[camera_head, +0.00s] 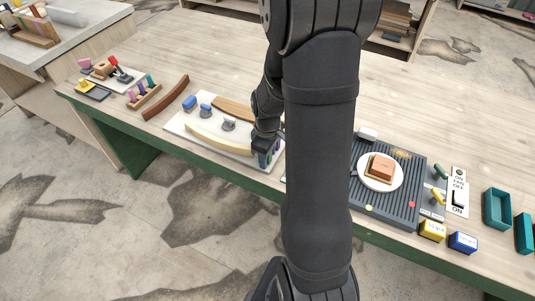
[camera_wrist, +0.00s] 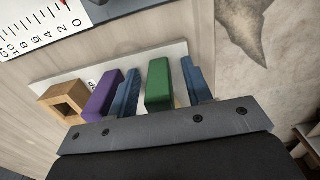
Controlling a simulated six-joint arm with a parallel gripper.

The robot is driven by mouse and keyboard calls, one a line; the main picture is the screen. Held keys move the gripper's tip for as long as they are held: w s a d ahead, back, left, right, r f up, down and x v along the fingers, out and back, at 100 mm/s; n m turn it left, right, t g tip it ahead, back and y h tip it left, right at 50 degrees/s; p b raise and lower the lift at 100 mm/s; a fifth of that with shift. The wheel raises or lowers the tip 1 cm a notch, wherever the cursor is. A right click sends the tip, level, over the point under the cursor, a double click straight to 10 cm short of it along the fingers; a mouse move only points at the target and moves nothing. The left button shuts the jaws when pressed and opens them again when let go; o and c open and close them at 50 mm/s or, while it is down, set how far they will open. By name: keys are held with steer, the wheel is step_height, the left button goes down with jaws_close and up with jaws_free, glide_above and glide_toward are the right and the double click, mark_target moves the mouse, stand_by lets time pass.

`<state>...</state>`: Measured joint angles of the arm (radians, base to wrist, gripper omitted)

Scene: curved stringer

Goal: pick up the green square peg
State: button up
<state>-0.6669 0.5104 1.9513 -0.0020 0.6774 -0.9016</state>
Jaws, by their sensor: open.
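The green square peg (camera_wrist: 158,82) stands in the wrist view between the two blue fingers of my gripper (camera_wrist: 161,74). The fingers are open, one on each side of the peg, with a narrow gap at both sides. A purple peg (camera_wrist: 103,96) is just left of the left finger. A square wooden piece with a hole (camera_wrist: 64,101) is further left. In the head view my gripper (camera_head: 263,148) is down at the right end of the white board, with the pegs partly hidden by my arm.
The white board (camera_head: 182,124) carries a pale curved strip (camera_head: 218,142) and blue-topped clamps (camera_head: 190,102). Right of my arm is a dark ridged mat (camera_head: 405,190) with a plate (camera_head: 366,182). The table's front edge is close by.

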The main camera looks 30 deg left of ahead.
steer(key=shift+c, duration=0.4)
jaws_close()
steer(key=shift+r, duration=0.15)
